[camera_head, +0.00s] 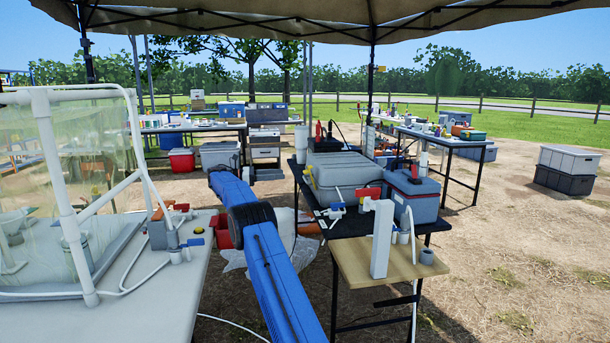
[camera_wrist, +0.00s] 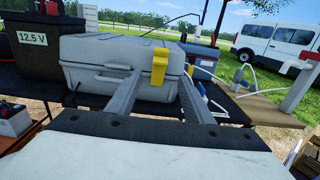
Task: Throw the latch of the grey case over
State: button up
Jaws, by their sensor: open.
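The grey case (camera_wrist: 105,52) lies closed on the black-topped table, its front side facing my wrist camera, with a carry handle on that side. Its yellow latch (camera_wrist: 160,66) stands upright at the front edge, across the lid seam. My gripper (camera_wrist: 161,86) is open, and its two grey fingers point towards the case front. The latch shows between the fingers; I cannot tell whether either one touches it. In the head view the grey case (camera_head: 345,170) lies beyond my blue arm, with the latch (camera_head: 310,177) on its left side. My gripper is not clear in that view.
A dark battery box (camera_wrist: 32,48) marked 12.5 V stands left of the case. A blue-grey cooler (camera_head: 412,192) stands close on its right. A small wooden side table (camera_head: 350,262) carries a white post (camera_head: 382,240). Open ground lies farther right.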

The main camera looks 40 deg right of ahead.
aim_at(305, 171)
jog(key=x, duration=1.3)
jog(key=shift+w, duration=0.1)
grip_shut()
